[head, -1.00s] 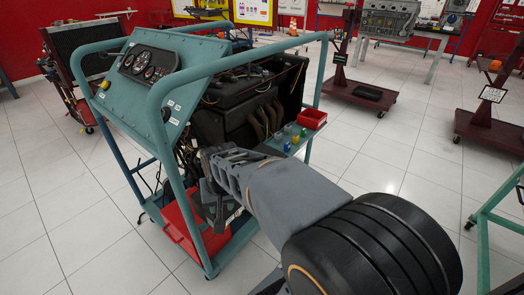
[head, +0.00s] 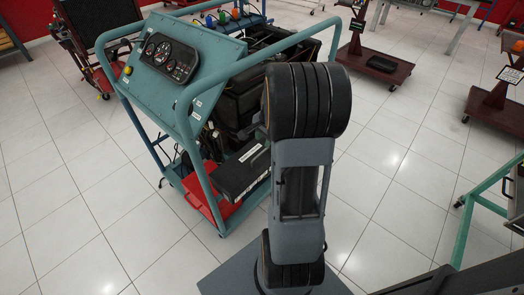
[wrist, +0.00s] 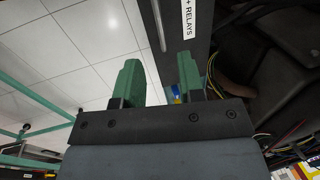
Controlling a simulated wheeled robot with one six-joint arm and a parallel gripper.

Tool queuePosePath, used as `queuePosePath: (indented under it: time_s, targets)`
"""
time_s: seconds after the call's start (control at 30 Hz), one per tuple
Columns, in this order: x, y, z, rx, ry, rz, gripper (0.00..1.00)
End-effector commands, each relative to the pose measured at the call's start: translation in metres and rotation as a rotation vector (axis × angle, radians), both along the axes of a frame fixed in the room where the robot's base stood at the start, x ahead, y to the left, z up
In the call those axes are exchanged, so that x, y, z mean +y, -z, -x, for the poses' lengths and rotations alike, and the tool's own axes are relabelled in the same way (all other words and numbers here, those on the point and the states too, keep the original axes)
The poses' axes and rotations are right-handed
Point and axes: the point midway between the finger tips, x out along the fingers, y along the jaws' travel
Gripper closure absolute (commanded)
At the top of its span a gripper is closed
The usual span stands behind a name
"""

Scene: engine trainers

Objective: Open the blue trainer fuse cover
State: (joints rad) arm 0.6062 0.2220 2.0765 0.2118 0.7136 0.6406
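The blue trainer (head: 182,110) is a teal-blue tube frame with a gauge panel and a dark engine. A dark box (head: 236,178) with white labels, apparently the fuse box, sits low on its near side. In the wrist view the edge of a dark box (wrist: 178,20) carries a white label ending "+ RELAYS"; its lid looks closed, though only part shows. My gripper (wrist: 158,72) has two green fingers spread apart with nothing held. The box lies beyond and beside the right finger; I cannot tell if they touch.
Loose wires (wrist: 262,145) and dark engine parts are right of my fingers. A green frame (head: 480,205) and dark red stands (head: 385,62) are at right. White tile floor is open at left.

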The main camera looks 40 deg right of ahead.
Motion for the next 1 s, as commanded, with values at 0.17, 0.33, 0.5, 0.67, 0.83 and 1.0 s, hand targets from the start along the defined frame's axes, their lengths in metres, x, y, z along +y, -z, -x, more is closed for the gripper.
queuePosePath:
  time_s: [0.17, 0.33, 0.5, 0.67, 0.83, 1.0]
  targets:
    - [0.002, 0.036, -0.006, 0.003, -0.003, -0.002, 0.64]
    - [0.003, 0.060, -0.011, 0.002, -0.003, -0.001, 0.64]
    - [0.003, 0.073, -0.014, 0.001, -0.004, 0.000, 0.64]
    - [0.003, 0.079, -0.016, 0.000, -0.003, 0.001, 0.64]
    - [0.003, 0.079, -0.016, 0.000, -0.003, 0.001, 0.64]
    - [0.003, 0.079, -0.016, 0.000, -0.003, 0.001, 0.69]
